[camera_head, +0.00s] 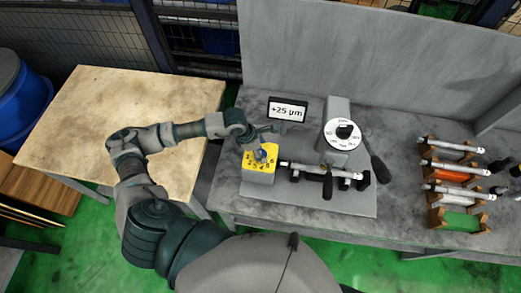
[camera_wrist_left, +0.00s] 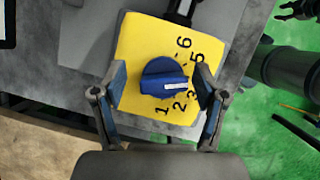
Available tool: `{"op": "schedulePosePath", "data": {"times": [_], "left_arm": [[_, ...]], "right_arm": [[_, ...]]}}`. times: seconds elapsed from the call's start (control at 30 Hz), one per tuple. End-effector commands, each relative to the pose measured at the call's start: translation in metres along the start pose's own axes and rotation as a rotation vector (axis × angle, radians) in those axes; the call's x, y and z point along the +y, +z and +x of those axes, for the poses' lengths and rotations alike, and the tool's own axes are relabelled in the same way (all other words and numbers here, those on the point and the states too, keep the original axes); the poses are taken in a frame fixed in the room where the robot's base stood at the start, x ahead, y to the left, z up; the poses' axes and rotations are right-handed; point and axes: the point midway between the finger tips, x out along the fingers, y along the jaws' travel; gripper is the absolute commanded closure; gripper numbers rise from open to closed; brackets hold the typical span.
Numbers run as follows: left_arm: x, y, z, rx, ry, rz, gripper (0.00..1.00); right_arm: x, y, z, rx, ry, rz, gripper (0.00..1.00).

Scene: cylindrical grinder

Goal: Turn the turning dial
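The turning dial is a blue knob with a white mark (camera_wrist_left: 163,80), on a yellow plate (camera_wrist_left: 140,40) numbered around it. In the head view the yellow box (camera_head: 259,176) stands at the left of the grey machine. My left gripper (camera_wrist_left: 160,86) is open, with one finger on each side of the knob. A gap shows between each finger and the knob. In the head view my left gripper (camera_head: 262,142) is over the dial and partly hides it. My right gripper (camera_head: 506,180) shows only in part at the right edge, its fingers apart.
A sign reading +25 µm (camera_head: 287,111) stands behind the dial. A white round scale (camera_head: 343,133) and a clamped shaft (camera_head: 325,171) are to its right. Wooden racks with several shafts (camera_head: 456,193) stand farther right. A bare wooden table (camera_head: 110,105) is at left.

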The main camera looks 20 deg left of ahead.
Motion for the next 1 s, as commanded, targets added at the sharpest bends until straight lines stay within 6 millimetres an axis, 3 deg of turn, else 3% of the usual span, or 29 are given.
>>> {"op": "schedulePosePath", "data": {"times": [0.37,0.8,1.0], "left_arm": [[-0.001,-0.004,-0.006,0.005,-0.004,-0.002,0.25],[0.002,-0.002,-0.095,0.004,-0.003,-0.002,0.25],[0.001,-0.001,-0.115,0.005,-0.006,-0.002,0.25]], "right_arm": [[-0.003,0.0,0.0,0.001,-0.003,0.001,0.6],[-0.002,0.0,0.0,0.001,-0.002,0.001,0.6],[-0.002,0.0,0.0,0.001,-0.003,0.001,0.6]]}}
